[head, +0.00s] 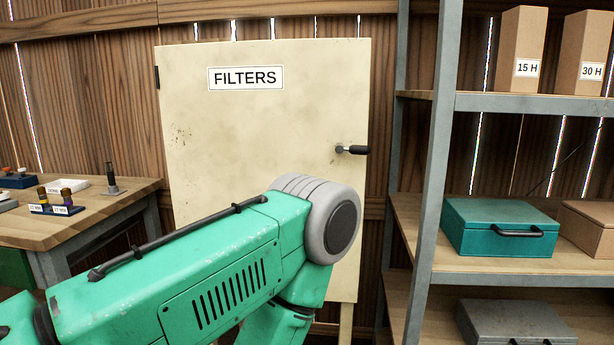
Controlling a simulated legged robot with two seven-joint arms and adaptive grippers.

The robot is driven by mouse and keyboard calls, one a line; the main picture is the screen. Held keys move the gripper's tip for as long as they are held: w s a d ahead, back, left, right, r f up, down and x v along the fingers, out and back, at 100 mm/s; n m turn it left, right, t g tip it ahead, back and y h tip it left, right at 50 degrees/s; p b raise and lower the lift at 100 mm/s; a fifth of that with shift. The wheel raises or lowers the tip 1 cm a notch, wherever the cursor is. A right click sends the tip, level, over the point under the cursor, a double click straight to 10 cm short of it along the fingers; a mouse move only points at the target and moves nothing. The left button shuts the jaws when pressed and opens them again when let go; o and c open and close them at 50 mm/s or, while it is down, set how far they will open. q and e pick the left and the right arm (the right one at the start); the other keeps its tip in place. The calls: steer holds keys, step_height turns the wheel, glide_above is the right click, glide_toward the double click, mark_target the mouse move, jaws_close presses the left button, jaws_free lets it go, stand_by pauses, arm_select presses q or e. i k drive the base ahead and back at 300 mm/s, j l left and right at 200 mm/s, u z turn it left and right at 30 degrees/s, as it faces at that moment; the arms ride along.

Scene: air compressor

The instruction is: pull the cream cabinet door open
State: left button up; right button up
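The cream cabinet door (250,140) stands in the middle of the head view and looks shut. It carries a white label reading FILTERS (246,78) near its top. A dark handle (352,150) sticks out near its right edge, and a hinge (157,77) shows at its left edge. My green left arm comes in from the left and covers the door's lower part. Its grey joint is below the handle in the picture, and nothing of mine covers the handle. Neither my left gripper nor my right gripper is in view.
A grey metal shelf rack (436,170) stands close on the right with cardboard boxes (521,48) and a teal case (499,227). A wooden workbench (110,205) with small items stands on the left. A plank wall is behind.

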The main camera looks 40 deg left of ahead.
mark_target(238, 117)
steer(key=u, duration=1.55)
